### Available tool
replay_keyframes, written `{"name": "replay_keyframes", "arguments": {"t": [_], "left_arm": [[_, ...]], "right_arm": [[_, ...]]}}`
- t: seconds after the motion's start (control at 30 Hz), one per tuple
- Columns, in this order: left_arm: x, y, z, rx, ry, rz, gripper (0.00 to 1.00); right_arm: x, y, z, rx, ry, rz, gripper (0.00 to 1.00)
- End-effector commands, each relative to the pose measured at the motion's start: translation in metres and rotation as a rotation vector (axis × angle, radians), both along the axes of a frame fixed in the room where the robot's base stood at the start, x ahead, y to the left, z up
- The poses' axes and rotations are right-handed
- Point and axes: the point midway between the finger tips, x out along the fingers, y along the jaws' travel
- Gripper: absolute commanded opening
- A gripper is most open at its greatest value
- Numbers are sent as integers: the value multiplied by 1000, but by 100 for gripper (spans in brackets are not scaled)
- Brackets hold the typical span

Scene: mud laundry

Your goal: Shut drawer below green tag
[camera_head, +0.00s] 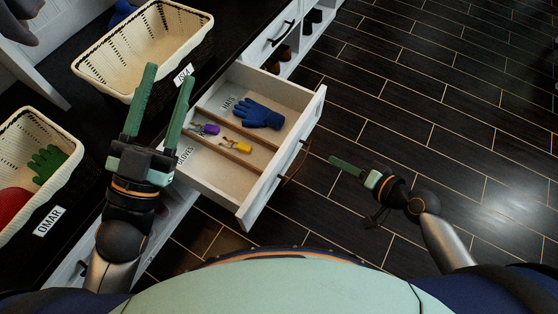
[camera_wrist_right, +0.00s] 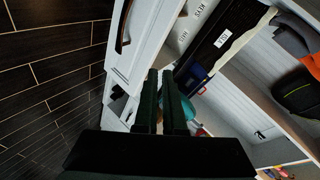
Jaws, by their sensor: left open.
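A white drawer (camera_head: 305,135) stands pulled open from the dark-topped bench, with wooden dividers and lettered compartments. It holds a blue glove (camera_head: 258,114), a purple-tagged item (camera_head: 205,129) and a yellow-tagged item (camera_head: 238,145). I cannot make out a green tag. My left gripper (camera_head: 168,78) is open and empty over the bench, left of the drawer. My right gripper (camera_head: 335,160) is to the right of the drawer front, apart from it, its fingers close together with nothing seen between them. In the right wrist view, the fingers (camera_wrist_right: 160,75) point toward white drawer fronts (camera_wrist_right: 145,45).
A cream basket (camera_head: 140,45) stands on the bench at the top left. Another basket (camera_head: 70,150), labelled OMAR, holds a green glove and a red item. Dark tiled floor (camera_head: 430,90) is clear at the right.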

Motion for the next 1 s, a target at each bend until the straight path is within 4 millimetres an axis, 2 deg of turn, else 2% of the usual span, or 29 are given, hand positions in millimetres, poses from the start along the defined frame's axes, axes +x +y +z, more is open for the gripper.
{"name": "replay_keyframes", "arguments": {"t": [0.03,0.13,0.23,0.37,0.57,0.87,1.0], "left_arm": [[2,1,-1,1,20,5,50],[5,2,-6,2,50,14,50],[7,2,-10,3,68,17,50],[7,3,-10,3,67,18,50],[-4,0,11,4,-37,-1,50],[-44,-7,62,9,-315,-56,50],[-47,-8,56,2,-327,-67,50]], "right_arm": [[-9,-1,-10,58,93,11,0],[-25,3,-23,166,233,34,0],[-35,5,-27,238,315,48,0],[-38,8,-30,275,352,56,0],[-27,25,-42,280,350,58,0],[-3,61,-67,277,349,57,0],[11,81,-82,277,349,57,0]]}}
